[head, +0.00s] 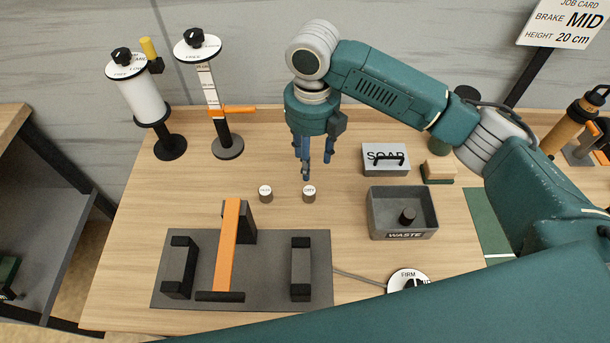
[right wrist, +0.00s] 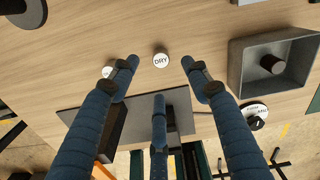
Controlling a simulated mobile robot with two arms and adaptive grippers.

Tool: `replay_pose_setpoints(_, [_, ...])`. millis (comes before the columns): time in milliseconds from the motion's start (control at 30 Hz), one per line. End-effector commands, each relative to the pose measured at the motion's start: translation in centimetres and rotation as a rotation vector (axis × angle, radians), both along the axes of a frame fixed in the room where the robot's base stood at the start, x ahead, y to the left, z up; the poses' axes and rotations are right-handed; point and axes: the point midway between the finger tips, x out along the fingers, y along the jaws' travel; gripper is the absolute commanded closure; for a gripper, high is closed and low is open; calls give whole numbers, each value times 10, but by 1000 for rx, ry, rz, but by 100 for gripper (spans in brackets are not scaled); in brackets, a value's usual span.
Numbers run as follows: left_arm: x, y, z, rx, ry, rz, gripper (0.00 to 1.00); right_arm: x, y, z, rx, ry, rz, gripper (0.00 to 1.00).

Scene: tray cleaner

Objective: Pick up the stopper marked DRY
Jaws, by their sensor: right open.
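The stopper marked DRY (head: 309,193) is a small grey cylinder with a white labelled top, upright on the wooden table. In the right wrist view the DRY stopper (right wrist: 161,60) lies beyond and between the spread fingertips, apart from them. My right gripper (head: 308,170) points down above the table, just behind the DRY stopper in the head view. Its blue fingers (right wrist: 160,80) are open and empty. A second similar stopper (head: 265,193) stands to the left; its label is too small to read. In the right wrist view a finger partly hides it. My left gripper is not in view.
A grey WASTE bin (head: 376,222) holding a dark cylinder stands to the right. A grey SOAP box (head: 386,171) and a brush (head: 438,170) stand behind it. A dark mat (head: 270,240) with an orange bar and black blocks lies in front. Two dial-topped stands (head: 228,147) (head: 170,148) stand back left.

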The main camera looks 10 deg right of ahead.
Motion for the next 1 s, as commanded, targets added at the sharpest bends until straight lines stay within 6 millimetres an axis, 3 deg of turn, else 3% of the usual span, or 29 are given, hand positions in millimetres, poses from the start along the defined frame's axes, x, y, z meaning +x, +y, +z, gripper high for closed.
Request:
replay_pose_setpoints(333, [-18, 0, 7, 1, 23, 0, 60, -1, 0, -48, -2, 3, -1, 52])
replay_pose_setpoints(533, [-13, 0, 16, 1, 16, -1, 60, -5, 2, -64, -2, 5, 0, 52])
replay_pose_setpoints(700, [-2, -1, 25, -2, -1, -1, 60, -8, 4, -91, -2, 5, -1, 52])
replay_pose_setpoints(1000, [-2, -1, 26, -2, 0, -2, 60, -7, 4, -104, -2, 1, 0, 52])
